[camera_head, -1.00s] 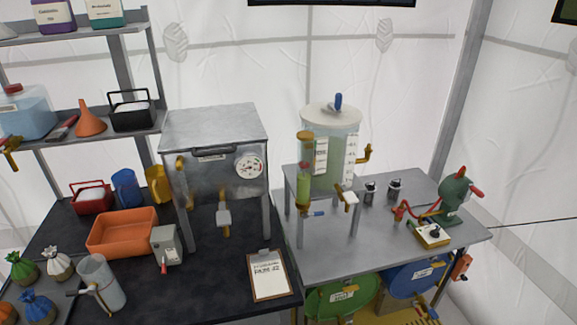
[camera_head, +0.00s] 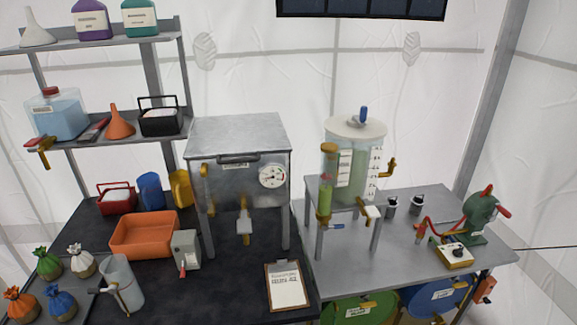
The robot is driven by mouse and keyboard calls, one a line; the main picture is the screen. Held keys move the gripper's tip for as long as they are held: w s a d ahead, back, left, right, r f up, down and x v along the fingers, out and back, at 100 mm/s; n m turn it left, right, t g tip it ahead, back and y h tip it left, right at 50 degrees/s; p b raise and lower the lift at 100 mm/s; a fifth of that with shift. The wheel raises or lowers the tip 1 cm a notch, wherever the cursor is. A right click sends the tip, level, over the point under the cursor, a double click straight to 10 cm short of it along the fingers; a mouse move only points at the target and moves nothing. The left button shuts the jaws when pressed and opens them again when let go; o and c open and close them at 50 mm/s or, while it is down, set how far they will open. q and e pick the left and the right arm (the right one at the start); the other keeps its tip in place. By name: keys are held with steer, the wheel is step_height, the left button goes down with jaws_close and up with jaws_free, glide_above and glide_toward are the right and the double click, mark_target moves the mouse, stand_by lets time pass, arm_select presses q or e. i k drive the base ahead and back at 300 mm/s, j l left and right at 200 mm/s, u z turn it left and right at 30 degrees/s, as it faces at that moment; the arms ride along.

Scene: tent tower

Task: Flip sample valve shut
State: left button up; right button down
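A clear cylindrical tank (camera_head: 352,165) with a pale lid stands on a small metal stand on the right table. At its lower front is a brass valve with a white handle (camera_head: 370,211). A small blue-handled valve (camera_head: 334,226) sits below the sight tube (camera_head: 326,185) on the tank's left. A brass tap (camera_head: 387,167) sticks out on its right. The metal box (camera_head: 237,150) on the left also has a brass tap with a pale handle (camera_head: 244,222). I cannot tell which one is the sample valve. Neither gripper is in view.
A clipboard (camera_head: 287,285) lies at the dark table's front right edge. A grey switch box (camera_head: 186,249), orange tray (camera_head: 143,234) and clear pitcher (camera_head: 120,284) stand left. A green pump (camera_head: 481,213) and two small dark jars (camera_head: 404,205) stand on the right table.

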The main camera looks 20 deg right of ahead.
mark_target(326, 227)
steer(key=i+l+z, duration=0.1)
steer(key=l, duration=0.3)
steer(key=i+l+z, duration=0.1)
steer(key=l, duration=0.25)
steer(key=i+l+z, duration=0.15)
steer(key=l, duration=0.25)
steer(key=i+l+z, duration=0.1)
steer(key=l, duration=0.25)
steer(key=k+l, duration=0.15)
steer(key=k, duration=0.2)
